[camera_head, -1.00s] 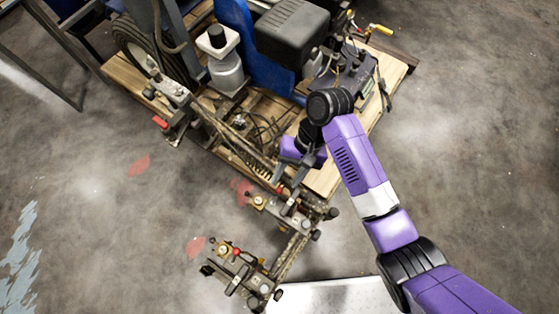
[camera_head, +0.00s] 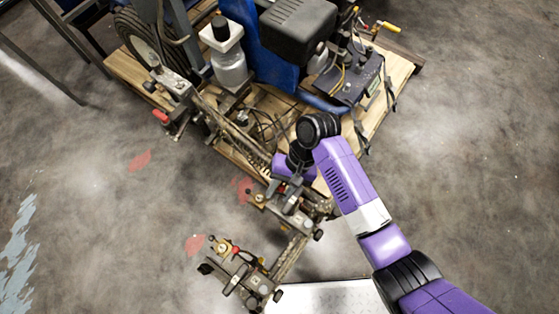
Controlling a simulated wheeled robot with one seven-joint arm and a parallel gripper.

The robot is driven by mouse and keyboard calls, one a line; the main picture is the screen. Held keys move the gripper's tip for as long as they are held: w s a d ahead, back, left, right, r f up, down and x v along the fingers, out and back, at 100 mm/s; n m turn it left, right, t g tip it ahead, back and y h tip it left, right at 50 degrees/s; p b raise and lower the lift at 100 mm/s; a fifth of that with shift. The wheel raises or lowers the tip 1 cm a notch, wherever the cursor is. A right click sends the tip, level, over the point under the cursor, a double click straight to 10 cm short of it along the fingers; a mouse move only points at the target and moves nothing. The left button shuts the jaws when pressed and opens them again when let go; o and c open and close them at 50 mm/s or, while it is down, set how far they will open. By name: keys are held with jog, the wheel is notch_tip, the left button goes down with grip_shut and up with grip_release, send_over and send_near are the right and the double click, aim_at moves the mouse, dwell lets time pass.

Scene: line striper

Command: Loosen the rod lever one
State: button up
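The line striper (camera_head: 250,95) stands on a wooden pallet, with a rod and bracket assembly at its front. One bracket cluster with small levers and knobs (camera_head: 262,197) is just below my wrist. A second cluster (camera_head: 236,262) with a red-tipped lever (camera_head: 237,251) lies lower left, at the end of the rod. I cannot tell which lever is the rod lever one.
The pallet (camera_head: 392,88) carries the engine (camera_head: 297,32), a white bottle (camera_head: 228,62) and a wheel (camera_head: 140,38). A red-handled bracket (camera_head: 165,117) sticks out on the left. A white plate (camera_head: 325,299) lies at the bottom. The grey floor at left is open.

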grip_shut()
dwell(1.2)
